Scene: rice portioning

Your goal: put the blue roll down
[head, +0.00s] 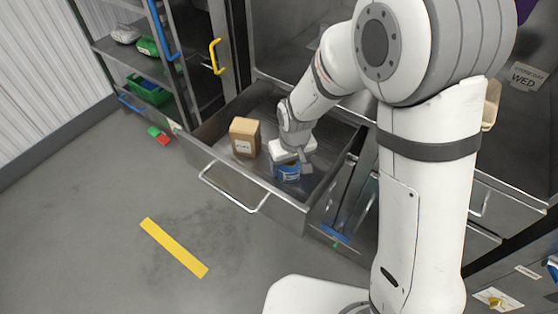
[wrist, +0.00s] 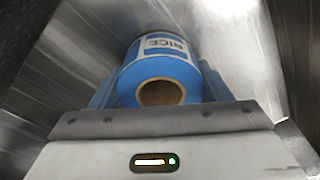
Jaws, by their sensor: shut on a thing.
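The blue roll (head: 287,172) is inside the open metal drawer (head: 222,166), near its front right part in the head view. In the wrist view the roll (wrist: 160,62) shows its cardboard core facing me and a white label reading "RICE". My gripper (head: 291,160) reaches down into the drawer from above and is shut on the roll. In the wrist view blue finger parts (wrist: 105,90) flank the roll at both sides. I cannot tell whether the roll touches the drawer floor.
A brown box (head: 244,137) stands in the drawer, left of my gripper. The drawer's front handle (head: 232,188) sticks out over the floor. An open cabinet with a green crate (head: 149,90) is at the left. Red and green pieces (head: 159,135) lie beside it. A yellow strip (head: 173,248) marks clear floor.

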